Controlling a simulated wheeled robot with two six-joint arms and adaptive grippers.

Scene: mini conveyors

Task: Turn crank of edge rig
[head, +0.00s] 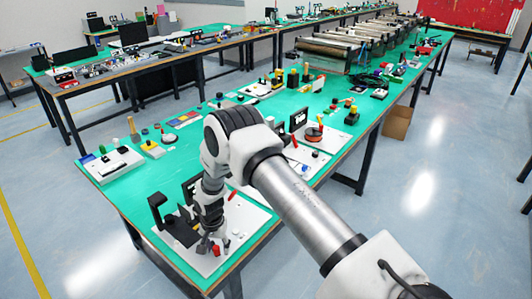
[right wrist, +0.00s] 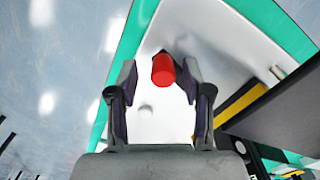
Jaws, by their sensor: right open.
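The edge rig is a white plate (head: 247,217) with black upright parts at the near corner of the green table. A red knob (head: 216,251), which looks like the crank's handle, stands low at the plate's front. My right gripper (head: 211,243) points down over the plate, right by this knob. In the right wrist view the red knob (right wrist: 163,69) sits between the two spread fingertips of my right gripper (right wrist: 158,80); I cannot tell whether either finger touches it. The crank's arm is mostly hidden. My left gripper is not in view.
A black bracket (head: 172,222) stands left of my gripper on the plate. Behind my arm, a second white plate holds an orange-red disc (head: 313,133). Another white board (head: 112,165) lies at the left edge. The green tabletop (head: 150,192) between is partly clear.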

